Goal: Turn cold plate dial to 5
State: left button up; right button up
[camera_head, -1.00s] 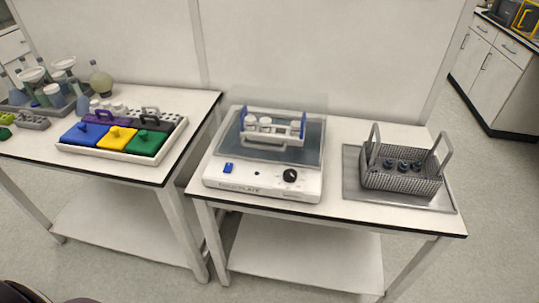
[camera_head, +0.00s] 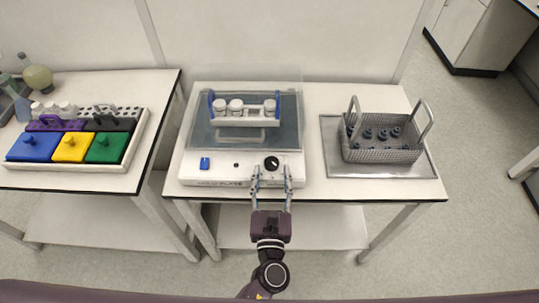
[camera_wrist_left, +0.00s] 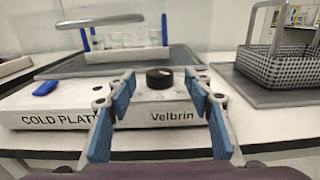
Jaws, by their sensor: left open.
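The cold plate (camera_head: 215,168) is a white unit with a dark glassy top, standing on the table. Its black dial (camera_head: 272,163) is on the front right of the panel, with a light mark too small to read as a number. My left gripper (camera_head: 271,174) is open just in front of the dial. In the left wrist view the dial (camera_wrist_left: 159,77) shows between and beyond the blue-padded fingertips (camera_wrist_left: 160,88), and nothing is between the pads. My right gripper is not in view.
A blue switch (camera_head: 205,163) is on the panel's left. A rack with white-capped jars (camera_head: 243,122) stands on the plate. A wire basket (camera_head: 385,154) sits on a metal tray (camera_head: 335,165) at right. A side table at left holds a tray of coloured blocks (camera_head: 125,165).

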aim_at(272, 168)
pick_arm(q)
jog(key=w, duration=0.3)
jog(key=shift+w+r+p, duration=0.15)
jog(key=shift+w+p, duration=0.1)
jog(key=shift+p, duration=0.05)
jog(key=shift+w, duration=0.6)
jog(key=shift+s, duration=0.1)
jog(key=shift+c, duration=0.2)
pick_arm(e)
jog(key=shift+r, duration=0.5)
pick_arm(q)
jog(key=c, duration=1.1)
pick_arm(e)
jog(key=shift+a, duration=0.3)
